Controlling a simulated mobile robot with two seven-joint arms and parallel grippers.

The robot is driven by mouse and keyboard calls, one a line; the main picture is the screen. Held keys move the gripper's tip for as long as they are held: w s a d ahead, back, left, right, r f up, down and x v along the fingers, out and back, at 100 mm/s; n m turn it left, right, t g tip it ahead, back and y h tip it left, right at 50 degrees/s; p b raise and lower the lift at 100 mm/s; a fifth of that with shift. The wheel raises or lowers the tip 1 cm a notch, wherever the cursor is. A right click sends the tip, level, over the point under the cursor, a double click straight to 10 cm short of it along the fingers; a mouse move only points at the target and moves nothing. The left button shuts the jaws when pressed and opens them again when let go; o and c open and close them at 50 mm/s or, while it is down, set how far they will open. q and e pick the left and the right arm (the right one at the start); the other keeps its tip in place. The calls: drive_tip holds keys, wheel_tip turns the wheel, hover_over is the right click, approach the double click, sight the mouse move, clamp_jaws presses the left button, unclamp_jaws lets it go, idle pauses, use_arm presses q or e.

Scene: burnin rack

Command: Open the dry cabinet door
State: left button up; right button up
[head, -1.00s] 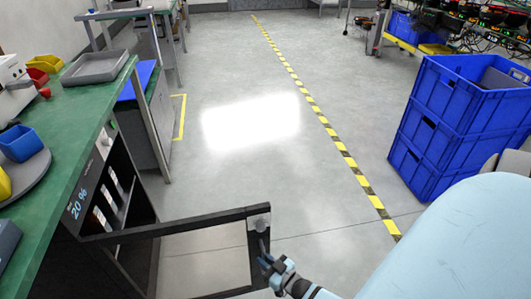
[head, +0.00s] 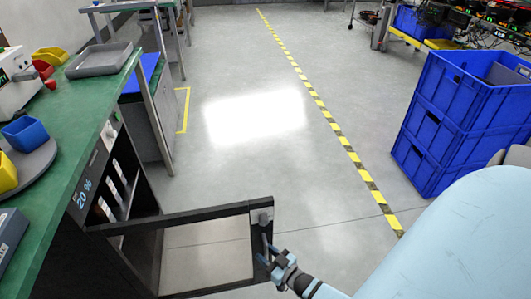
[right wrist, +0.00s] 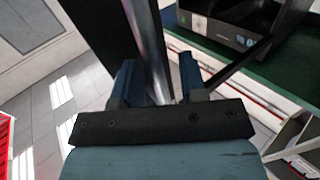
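The dry cabinet (head: 95,200) stands under the green bench at the left. Its black-framed door (head: 180,217) is swung wide open, with the frame reaching out to the right over the floor. The grey upright door handle (head: 264,232) is at the door's free edge. My right gripper (head: 274,260) is at the lower part of the handle. My left gripper is not in view.
Blue stacked crates (head: 460,120) stand at the right. The green bench (head: 85,120) carries a grey tray (head: 99,60) and small bins. Open floor with a yellow-black tape line (head: 335,130) lies between the bench and crates.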

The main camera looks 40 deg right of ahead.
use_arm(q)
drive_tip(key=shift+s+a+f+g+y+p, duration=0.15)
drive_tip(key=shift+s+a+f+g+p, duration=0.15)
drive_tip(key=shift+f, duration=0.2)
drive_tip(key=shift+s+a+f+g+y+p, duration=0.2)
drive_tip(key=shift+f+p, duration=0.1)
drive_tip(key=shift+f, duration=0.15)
use_arm(e)
drive_tip(key=s, duration=0.7)
drive_tip(key=shift+s+d, duration=0.15)
drive_tip(key=shift+d, duration=0.2)
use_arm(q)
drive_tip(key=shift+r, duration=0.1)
